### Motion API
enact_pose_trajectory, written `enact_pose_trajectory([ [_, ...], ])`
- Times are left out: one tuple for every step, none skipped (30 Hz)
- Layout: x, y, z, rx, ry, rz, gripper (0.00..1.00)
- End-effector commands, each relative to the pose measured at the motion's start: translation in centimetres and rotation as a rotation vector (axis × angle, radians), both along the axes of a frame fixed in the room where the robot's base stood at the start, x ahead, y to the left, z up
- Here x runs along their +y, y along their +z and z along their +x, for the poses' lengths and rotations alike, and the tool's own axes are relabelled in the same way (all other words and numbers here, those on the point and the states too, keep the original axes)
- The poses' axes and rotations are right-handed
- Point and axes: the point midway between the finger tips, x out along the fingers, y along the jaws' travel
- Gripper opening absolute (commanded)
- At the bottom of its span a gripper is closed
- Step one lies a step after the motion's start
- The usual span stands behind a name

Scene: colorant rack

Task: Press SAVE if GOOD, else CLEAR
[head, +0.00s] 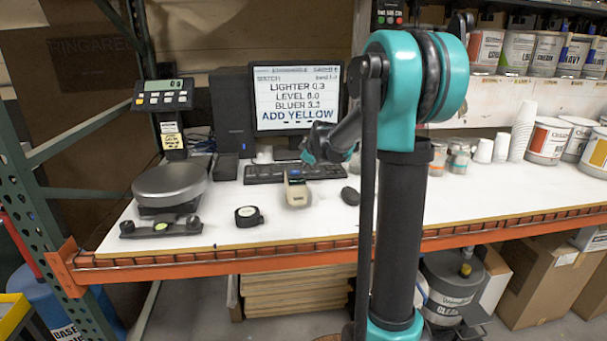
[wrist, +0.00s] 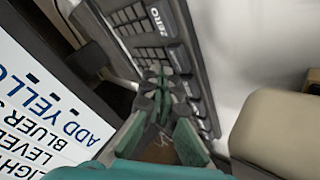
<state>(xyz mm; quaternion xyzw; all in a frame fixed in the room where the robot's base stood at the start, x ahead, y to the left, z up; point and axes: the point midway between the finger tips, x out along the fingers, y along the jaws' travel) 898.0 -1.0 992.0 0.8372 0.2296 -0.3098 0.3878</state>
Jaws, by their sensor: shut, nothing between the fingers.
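The monitor (head: 298,100) shows lines reading LIGHTER 0.3, LEVEL 0.0, BLUER and a figure, and ADD YELLOW in blue; its small top line is hard to read. The word GOOD does not show. The dark keyboard (head: 265,174) lies below the monitor. In the wrist view the keyboard (wrist: 183,50) has a row of larger keys, one labelled ZERO (wrist: 152,22); I cannot read SAVE or CLEAR. My gripper (wrist: 160,72) is shut and empty, its fingertips over the keyboard's keys; I cannot tell if they touch. My gripper also shows in the head view (head: 308,150).
A beige handheld device (head: 297,190) and a black mouse (head: 350,196) lie in front of the keyboard. A scale (head: 170,187) and a tape measure (head: 249,216) stand at the left. Cans and cups line the right. The white table front is mostly clear.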

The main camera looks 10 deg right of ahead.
Motion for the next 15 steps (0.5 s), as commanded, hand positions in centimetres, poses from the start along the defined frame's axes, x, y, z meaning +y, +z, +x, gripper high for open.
enact_pose_trajectory([
  [0.0, 0.0, 0.0, 0.0, 0.0, 0.0, 0.0],
  [0.0, 0.0, 0.0, 0.0, 0.0, 0.0, 0.0],
  [0.0, 0.0, 0.0, 0.0, 0.0, 0.0, 0.0],
  [0.0, -0.02, 0.0, 0.0, 0.0, 0.0, 0.0],
  [0.0, -0.04, 0.0, 0.0, 0.0, 0.0, 0.0],
  [0.0, -0.1, 0.0, 0.0, 0.0, 0.0, 0.0],
  [0.0, -0.16, 0.0, 0.0, 0.0, 0.0, 0.0],
  [0.0, -0.25, -0.01, 0.0, 0.0, 0.0, 0.0],
  [0.01, -0.38, -0.01, 0.0, 0.0, 0.0, 0.0],
  [0.0, -0.48, -0.01, 0.0, 0.0, 0.0, 0.0],
  [0.0, -0.58, -0.02, 0.0, 0.0, 0.0, 0.0],
  [0.0, -0.7, -0.02, 0.0, 0.0, 0.0, 0.0],
  [0.0, -0.76, -0.02, 0.0, 0.0, 0.0, 0.0],
  [0.0, -0.81, -0.02, 0.0, 0.0, 0.0, 0.0],
  [0.0, -0.83, -0.01, 0.0, 0.0, 0.0, 0.0],
])
